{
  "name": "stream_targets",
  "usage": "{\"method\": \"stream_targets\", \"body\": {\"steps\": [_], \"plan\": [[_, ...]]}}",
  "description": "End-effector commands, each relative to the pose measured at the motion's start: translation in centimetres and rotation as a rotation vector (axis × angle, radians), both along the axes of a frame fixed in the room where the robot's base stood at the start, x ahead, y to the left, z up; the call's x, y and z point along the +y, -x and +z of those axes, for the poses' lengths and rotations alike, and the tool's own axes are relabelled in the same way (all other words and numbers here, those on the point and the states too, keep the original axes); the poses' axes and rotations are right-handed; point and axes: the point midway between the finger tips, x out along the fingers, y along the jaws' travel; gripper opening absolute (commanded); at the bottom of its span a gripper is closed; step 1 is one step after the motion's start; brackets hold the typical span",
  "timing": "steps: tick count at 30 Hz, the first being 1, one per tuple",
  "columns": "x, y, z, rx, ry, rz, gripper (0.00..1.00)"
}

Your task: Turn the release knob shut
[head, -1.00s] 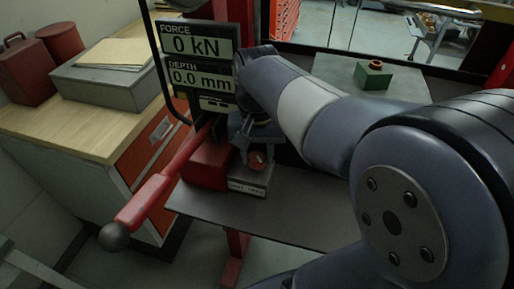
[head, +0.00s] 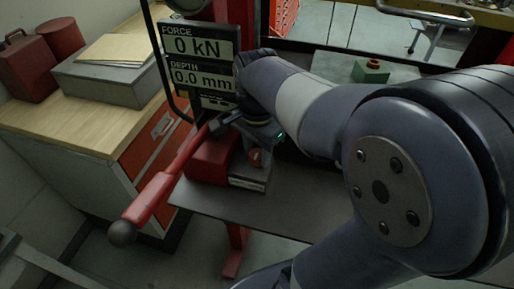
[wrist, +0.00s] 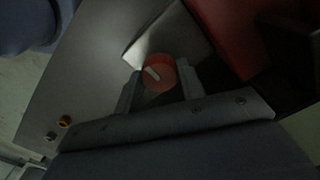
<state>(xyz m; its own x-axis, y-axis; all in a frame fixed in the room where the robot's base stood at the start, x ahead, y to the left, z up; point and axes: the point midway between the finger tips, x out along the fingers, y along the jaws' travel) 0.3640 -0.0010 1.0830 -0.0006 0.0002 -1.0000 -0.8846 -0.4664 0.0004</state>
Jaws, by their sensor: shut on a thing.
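The release knob (head: 255,157) is a small red round knob with a pale bar mark on its face. It sits on a grey block (head: 248,182) beside a red housing (head: 211,160). In the wrist view the knob (wrist: 158,73) lies between my two fingers, its pale mark slanting down to the right. My gripper (wrist: 159,84) is shut on the knob, one finger on each side. In the head view my gripper (head: 258,144) comes from above and behind the knob, and its fingers are partly hidden.
A red lever (head: 165,185) with a dark ball end reaches forward left of the knob. A display (head: 199,42) reads 0 kN, and a lower one reads 0.0 mm. A wooden-topped cabinet (head: 60,118) stands left. A green block (head: 370,72) sits on the bench behind.

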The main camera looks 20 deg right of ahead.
Motion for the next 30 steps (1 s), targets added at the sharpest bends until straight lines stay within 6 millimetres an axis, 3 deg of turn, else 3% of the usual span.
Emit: {"method": "stream_targets", "body": {"steps": [17,18,25,30], "plan": [[-0.03,-0.06,0.07,-0.003,0.001,-0.031,0.15],[-0.03,-0.06,0.07,-0.003,0.001,-0.031,0.4],[-0.02,-0.03,0.04,-0.001,0.0,-0.03,0.59],[-0.01,-0.02,0.02,-0.001,0.0,-0.029,0.59]]}}
